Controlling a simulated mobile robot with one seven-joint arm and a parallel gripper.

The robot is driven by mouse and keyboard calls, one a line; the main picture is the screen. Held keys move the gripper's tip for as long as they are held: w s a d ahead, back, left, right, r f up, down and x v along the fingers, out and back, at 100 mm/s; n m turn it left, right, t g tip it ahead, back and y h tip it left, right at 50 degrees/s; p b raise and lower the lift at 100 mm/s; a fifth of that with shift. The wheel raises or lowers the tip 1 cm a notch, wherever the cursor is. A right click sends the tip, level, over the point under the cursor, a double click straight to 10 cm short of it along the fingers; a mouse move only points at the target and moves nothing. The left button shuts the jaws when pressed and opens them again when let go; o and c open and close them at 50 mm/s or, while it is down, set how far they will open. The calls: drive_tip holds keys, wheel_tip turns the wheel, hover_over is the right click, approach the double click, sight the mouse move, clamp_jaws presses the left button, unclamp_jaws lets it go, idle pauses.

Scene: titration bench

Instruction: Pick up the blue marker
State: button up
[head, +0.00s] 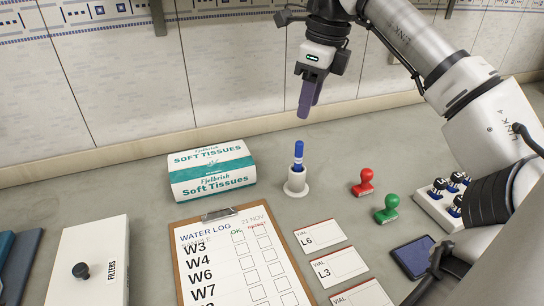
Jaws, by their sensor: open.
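The blue marker (298,155) stands upright in a small white round holder (295,188) near the middle of the bench. My gripper (307,112) is above and slightly right of the marker in the head view, with its purple fingers pointing down. It is open and empty, apart from the marker. The gap between its fingers is hard to see from this angle. The marker's lower end is hidden inside the holder.
A tissue box (211,171) stands left of the holder and a clipboard (220,215) lies in front. Red (364,183) and green (387,209) stamps stand to the right. Vial cards (339,267), a dark blue pad (413,257), a white rack (441,210) and a filters box (88,262) lie around.

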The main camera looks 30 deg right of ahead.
sight(297, 142)
drive_tip(key=shift+w+a+f, duration=0.15)
drive_tip(key=shift+w+f, duration=0.05)
drive_tip(key=shift+w, duration=0.15)
drive_tip(key=f, duration=0.8)
drive_tip(key=shift+w+a, duration=0.25)
drive_tip(key=shift+w, duration=0.15)
drive_tip(key=shift+w+d+f+p, duration=0.1)
drive_tip(key=shift+f+p, duration=0.4)
drive_tip(key=shift+f, duration=2.15)
clamp_jaws()
